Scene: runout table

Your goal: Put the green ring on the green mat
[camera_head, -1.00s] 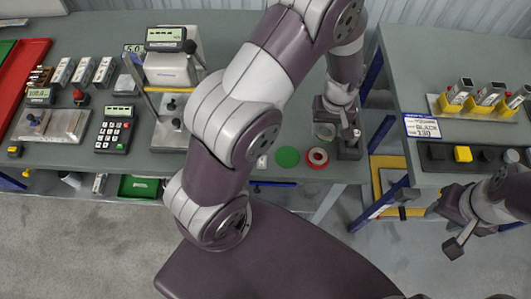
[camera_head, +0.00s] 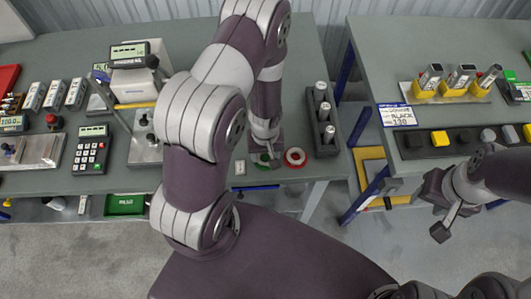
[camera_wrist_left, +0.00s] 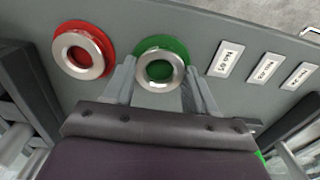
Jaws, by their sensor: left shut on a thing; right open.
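In the left wrist view a silver metal ring (camera_wrist_left: 175,80) is between the fingers of my left gripper (camera_wrist_left: 160,88), which is shut on it. The ring looks silver, not green. It lies over the round green mat (camera_wrist_left: 165,45) and covers its middle; I cannot tell whether it touches. In the head view my left gripper (camera_head: 268,155) is low over the green mat (camera_head: 263,162), hiding much of it and the ring. A second silver ring (camera_wrist_left: 95,65) sits on the red mat (camera_wrist_left: 72,27), left of the green one. My right gripper (camera_head: 443,215) is open and empty at the right.
The red mat (camera_head: 302,160) is close to the right of my left gripper. A dark rack (camera_head: 329,140) with three metal cylinders stands beyond it. Small white labels (camera_wrist_left: 228,58) lie right of the green mat. A keypad (camera_head: 92,150) and instruments stand left. A gap separates the second table.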

